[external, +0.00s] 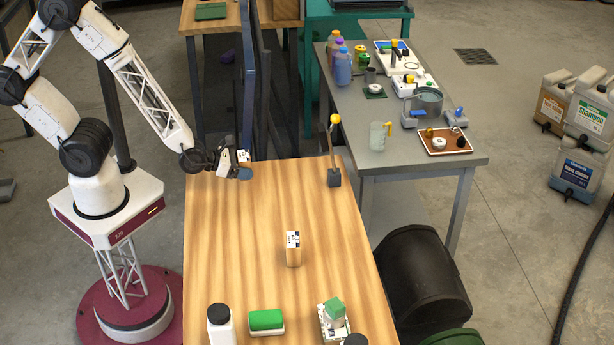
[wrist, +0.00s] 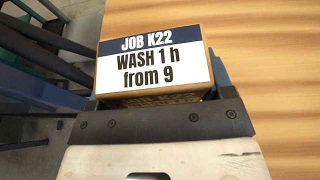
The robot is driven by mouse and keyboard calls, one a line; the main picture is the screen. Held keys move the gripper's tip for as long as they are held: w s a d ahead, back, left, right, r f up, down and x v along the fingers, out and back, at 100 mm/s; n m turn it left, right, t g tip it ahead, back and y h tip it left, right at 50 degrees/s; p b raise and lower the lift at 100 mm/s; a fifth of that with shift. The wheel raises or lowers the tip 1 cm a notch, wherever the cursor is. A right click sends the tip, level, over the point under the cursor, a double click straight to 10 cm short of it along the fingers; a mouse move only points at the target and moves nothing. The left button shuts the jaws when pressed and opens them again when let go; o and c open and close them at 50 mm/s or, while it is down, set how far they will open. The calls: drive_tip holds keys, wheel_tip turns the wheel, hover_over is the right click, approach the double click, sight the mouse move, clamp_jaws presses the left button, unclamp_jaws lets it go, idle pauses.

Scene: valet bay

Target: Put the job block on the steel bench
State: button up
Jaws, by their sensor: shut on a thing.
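My gripper (external: 238,170) is shut on a job block (wrist: 155,65), a wooden block whose white and dark blue label reads "JOB K22 WASH 1 h from 9". In the external view the held block (external: 243,156) is at the far left corner of the wooden table; whether it touches the top I cannot tell. A second, similar wooden block with a label (external: 293,240) stands upright in the middle of that table. The steel bench (external: 405,160) is the grey table to the right, beyond a gap.
The wooden table (external: 235,225) also bears a yellow-knobbed lever (external: 334,160), a white bottle (external: 220,325), and a green-topped brush or sponge (external: 266,322).

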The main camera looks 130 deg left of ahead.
drive_tip(key=shift+w+a+r, duration=0.25)
drive_tip(key=shift+a+r, duration=0.05)
drive_tip(key=shift+a, duration=0.3)
drive_tip(key=w+a+r+n+g+y, duration=0.1)
drive_tip(key=a+n+g, duration=0.1)
drive_tip(key=a, duration=1)
drive_tip(key=w+a+r+n+g+y, duration=0.1)
drive_tip(key=w+a+r+n+g, duration=0.1)
drive_tip(key=a, duration=1.1)
drive_tip(key=w+a+r+n+g+y, duration=0.1)
drive_tip(key=a+n+g, duration=0.3)
drive_tip(key=a, duration=0.8)
drive_tip(key=shift+w+a+r+g, duration=0.15)
drive_tip(key=shift+w+r+g, duration=0.15)
drive_tip(key=shift+r+g, duration=0.35)
drive_tip(key=shift+r, duration=0.1)
drive_tip(key=shift+w+a+f, duration=0.25)
drive_tip(key=shift+w+a, duration=1.25)
drive_tip(key=shift+a, duration=0.7)
drive_tip(key=shift+w+a+f, duration=0.25)
drive_tip(key=shift+w+a, duration=1.2)
drive_tip(key=shift+a, duration=0.8)
drive_tip(key=shift+w+a+f, duration=0.25)
drive_tip(key=shift+w+a, duration=1.25)
drive_tip(key=shift+a, duration=0.7)
